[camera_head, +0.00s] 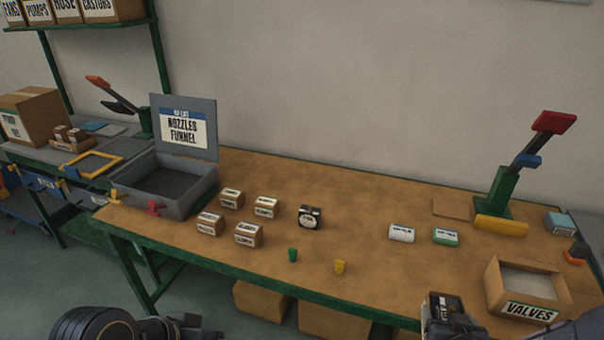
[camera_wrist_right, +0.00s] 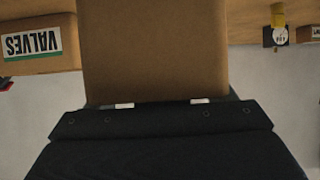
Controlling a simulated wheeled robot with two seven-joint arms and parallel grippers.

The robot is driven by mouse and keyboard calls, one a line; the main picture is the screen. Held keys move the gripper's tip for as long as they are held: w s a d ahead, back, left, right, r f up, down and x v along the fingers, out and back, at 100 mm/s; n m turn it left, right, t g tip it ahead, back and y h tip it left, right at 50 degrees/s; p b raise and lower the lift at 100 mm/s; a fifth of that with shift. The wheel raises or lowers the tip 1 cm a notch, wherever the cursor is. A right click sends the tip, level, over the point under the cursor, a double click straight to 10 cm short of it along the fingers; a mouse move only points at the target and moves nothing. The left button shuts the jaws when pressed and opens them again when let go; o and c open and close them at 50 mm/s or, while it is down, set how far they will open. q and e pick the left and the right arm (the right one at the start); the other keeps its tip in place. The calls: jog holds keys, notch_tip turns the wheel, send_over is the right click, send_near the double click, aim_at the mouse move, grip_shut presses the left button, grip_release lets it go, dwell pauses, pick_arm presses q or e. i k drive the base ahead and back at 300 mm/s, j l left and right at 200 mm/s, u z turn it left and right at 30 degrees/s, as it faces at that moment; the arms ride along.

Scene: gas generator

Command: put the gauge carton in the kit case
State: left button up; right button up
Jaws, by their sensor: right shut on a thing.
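The kit case (camera_head: 205,191) is a grey open box at the left end of the wooden table. Its raised lid carries a label reading NOZZLES FUNNEL. My right gripper (camera_head: 450,318) is at the bottom edge of the head view, in front of the table and far to the right of the case. In the right wrist view it is shut on a plain brown carton (camera_wrist_right: 155,50); no label shows on the visible face, so I cannot confirm it is the gauge carton. My left gripper (camera_head: 185,327) is partly cut off at the bottom left; its jaws are not clear.
Several small labelled cartons (camera_head: 248,235) stand right of the case, near a black labelled item (camera_head: 310,217). Green (camera_head: 292,255) and yellow (camera_head: 340,267) pieces lie near the front edge. The VALVES box (camera_head: 528,312) is at right, by a green lever stand (camera_head: 500,190).

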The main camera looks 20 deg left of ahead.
aim_at(182, 191)
jog(key=j+u, duration=0.15)
jog(key=u, duration=0.35)
jog(key=j+u, duration=0.1)
jog(key=u, duration=0.35)
jog(key=i+j+u, duration=0.1)
jog(key=u, duration=0.4)
jog(key=i+j, duration=1.35)
